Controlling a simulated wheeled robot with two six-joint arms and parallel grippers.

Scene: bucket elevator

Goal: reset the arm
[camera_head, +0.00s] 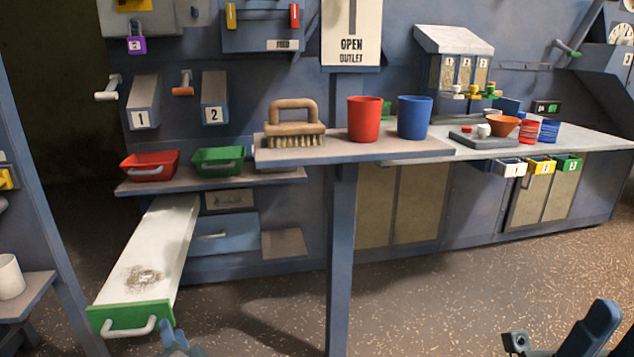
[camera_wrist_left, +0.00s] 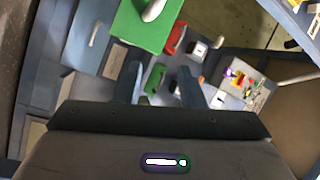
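My left gripper (camera_head: 176,339) shows at the bottom of the head view, just in front of and to the right of the handle of a pulled-out drawer with a green front (camera_head: 130,317). In the left wrist view its two blue fingers (camera_wrist_left: 160,85) stand apart with nothing held between them. The green drawer front (camera_wrist_left: 143,30) and its pale handle lie beyond the fingertips in that view. Parts of my right gripper (camera_head: 560,340) show at the bottom right of the head view, cut off by the frame edge.
The long pale drawer (camera_head: 150,255) sticks out over the floor. Red (camera_head: 150,166) and green (camera_head: 218,161) bins sit on a low shelf. A brush (camera_head: 294,125), a red cup (camera_head: 364,119) and a blue cup (camera_head: 414,117) stand on the upper shelf. A blue post (camera_head: 340,260) rises mid-view.

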